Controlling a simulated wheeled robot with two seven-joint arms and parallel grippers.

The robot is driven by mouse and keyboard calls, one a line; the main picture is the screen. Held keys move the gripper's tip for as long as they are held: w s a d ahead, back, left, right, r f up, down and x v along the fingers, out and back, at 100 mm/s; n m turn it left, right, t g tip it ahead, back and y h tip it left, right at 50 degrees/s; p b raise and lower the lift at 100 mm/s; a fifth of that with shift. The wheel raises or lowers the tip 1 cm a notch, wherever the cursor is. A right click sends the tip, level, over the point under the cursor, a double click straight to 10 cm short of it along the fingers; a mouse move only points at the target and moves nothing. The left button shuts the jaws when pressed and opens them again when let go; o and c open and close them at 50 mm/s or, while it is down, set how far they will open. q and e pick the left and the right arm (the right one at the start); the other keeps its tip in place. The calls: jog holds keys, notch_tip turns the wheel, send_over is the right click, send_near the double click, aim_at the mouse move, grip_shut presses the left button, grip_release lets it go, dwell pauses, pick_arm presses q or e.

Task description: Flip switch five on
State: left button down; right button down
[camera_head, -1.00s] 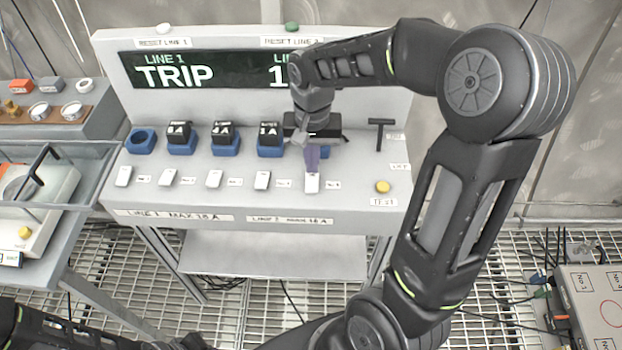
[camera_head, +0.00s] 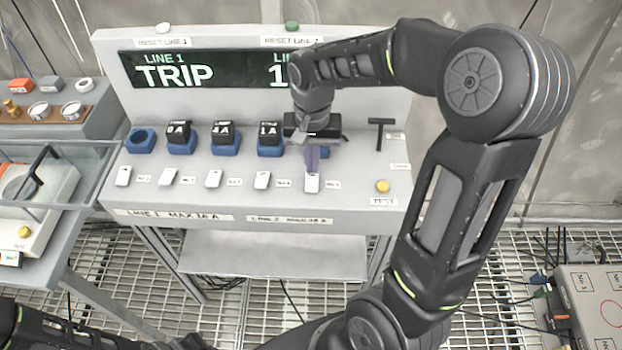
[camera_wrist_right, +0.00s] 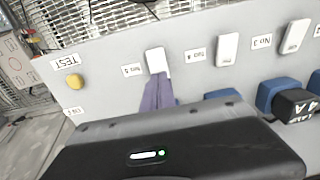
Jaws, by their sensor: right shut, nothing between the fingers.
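Switch five (camera_head: 312,184) is a white rocker, the rightmost in the row on the sloped grey panel (camera_head: 340,200). In the right wrist view, switch five (camera_wrist_right: 156,60) stands beside a label reading No 5. My right gripper (camera_head: 313,165) is shut and empty, its purple fingertips pointing down at the switch's upper end. In the wrist view the fingertips (camera_wrist_right: 158,85) reach the switch's near edge and seem to touch it. I cannot tell whether the switch is on or off. My left gripper is not in view; only part of that arm shows at the lower left.
Several other white switches (camera_head: 262,180) run to the left. Behind them are blue sockets, some holding black blocks (camera_head: 222,133). A yellow test button (camera_head: 382,186) and a black T-handle (camera_head: 379,132) stand to the right. The display (camera_head: 205,70) reads TRIP for line 1.

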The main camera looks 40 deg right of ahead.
jog(key=shift+f+b, duration=0.6)
jog(key=shift+f, duration=0.3)
jog(key=shift+r+p, duration=2.75)
jog(key=shift+r, duration=0.85)
